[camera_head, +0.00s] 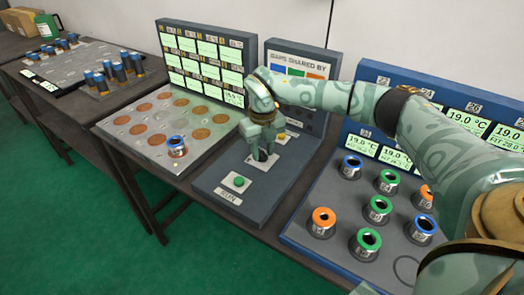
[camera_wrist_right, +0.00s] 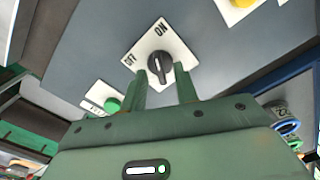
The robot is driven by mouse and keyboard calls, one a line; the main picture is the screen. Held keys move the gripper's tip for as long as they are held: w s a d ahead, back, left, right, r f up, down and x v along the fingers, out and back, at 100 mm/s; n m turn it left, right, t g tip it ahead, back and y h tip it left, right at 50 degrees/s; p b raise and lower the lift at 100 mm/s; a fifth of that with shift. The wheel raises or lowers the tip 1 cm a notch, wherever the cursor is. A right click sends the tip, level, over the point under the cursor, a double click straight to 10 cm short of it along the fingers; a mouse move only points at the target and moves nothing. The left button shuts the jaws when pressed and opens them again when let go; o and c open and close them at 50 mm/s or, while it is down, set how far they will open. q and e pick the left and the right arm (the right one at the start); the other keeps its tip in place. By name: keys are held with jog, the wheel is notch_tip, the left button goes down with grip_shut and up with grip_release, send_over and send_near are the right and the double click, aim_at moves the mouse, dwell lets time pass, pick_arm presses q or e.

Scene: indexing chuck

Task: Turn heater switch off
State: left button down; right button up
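The heater switch appears to be a black rotary knob (camera_wrist_right: 158,62) on a square white plate (camera_wrist_right: 147,47) in the right wrist view. The knob's pale mark points roughly between the labels. My right gripper (camera_wrist_right: 162,71) is open, with its two green fingertips on either side of the knob's near end and small gaps visible. In the head view my right gripper (camera_head: 262,143) points down over the switch plate (camera_head: 259,164) on the grey console, hiding much of the knob. My left gripper is out of view.
A green button (camera_head: 239,182) sits in front of the switch, and a yellow button (camera_head: 282,136) is behind it. A board (camera_head: 152,147) with round copper spots lies left. A blue-edged panel (camera_head: 325,246) with several coloured ringed cylinders lies right, under my right arm.

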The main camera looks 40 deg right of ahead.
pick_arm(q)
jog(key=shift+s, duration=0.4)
pick_arm(e)
jog(key=shift+d, duration=0.1)
grip_shut()
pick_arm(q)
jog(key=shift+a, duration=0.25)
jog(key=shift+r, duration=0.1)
